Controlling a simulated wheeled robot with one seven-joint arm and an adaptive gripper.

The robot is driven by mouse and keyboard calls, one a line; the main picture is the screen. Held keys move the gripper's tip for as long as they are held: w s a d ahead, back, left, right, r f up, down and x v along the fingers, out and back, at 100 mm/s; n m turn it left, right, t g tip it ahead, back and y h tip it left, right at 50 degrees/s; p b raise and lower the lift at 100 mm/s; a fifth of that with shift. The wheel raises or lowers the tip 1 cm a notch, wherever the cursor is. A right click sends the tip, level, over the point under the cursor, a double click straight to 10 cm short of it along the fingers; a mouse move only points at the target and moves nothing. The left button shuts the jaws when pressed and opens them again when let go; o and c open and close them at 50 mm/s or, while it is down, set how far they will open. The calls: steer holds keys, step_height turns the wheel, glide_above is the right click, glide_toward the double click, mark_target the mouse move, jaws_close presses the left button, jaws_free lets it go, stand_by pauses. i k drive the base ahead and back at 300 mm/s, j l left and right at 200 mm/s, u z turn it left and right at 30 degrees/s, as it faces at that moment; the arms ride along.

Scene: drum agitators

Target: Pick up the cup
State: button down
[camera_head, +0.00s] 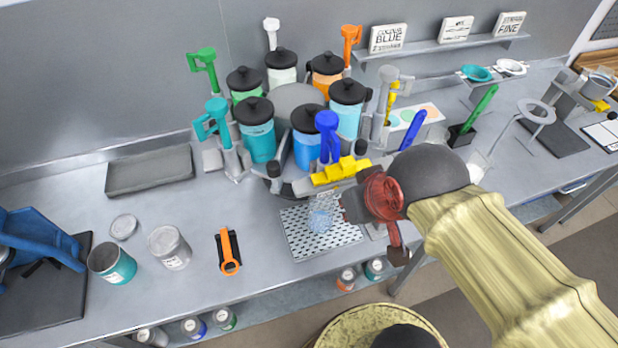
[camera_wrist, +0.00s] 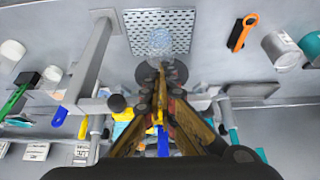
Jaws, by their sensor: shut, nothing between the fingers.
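A clear, see-through cup (camera_head: 320,220) stands on the perforated metal drip tray (camera_head: 294,243) below the dispensing machine. It also shows at the top of the wrist view (camera_wrist: 160,40), on the tray (camera_wrist: 133,20). My gripper (camera_head: 398,255) is to the right of the cup in the head view, apart from it. In the wrist view my gripper (camera_wrist: 160,84) has its fingers together and empty, pointing towards the cup. The cup's outline is faint against the holes.
Paint canisters, such as a teal one (camera_head: 257,138), ring the machine above the tray. A yellow toothed part (camera_head: 340,171) overhangs the tray.

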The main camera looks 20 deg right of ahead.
mark_target(321, 211)
steer(key=k+l+u, duration=0.15)
steer(key=l+u, duration=0.25)
steer(key=k+l+u, duration=0.15)
steer(key=u, duration=0.2)
steer(key=k+l+u, duration=0.15)
steer(key=u, duration=0.25)
steer(key=k, duration=0.1)
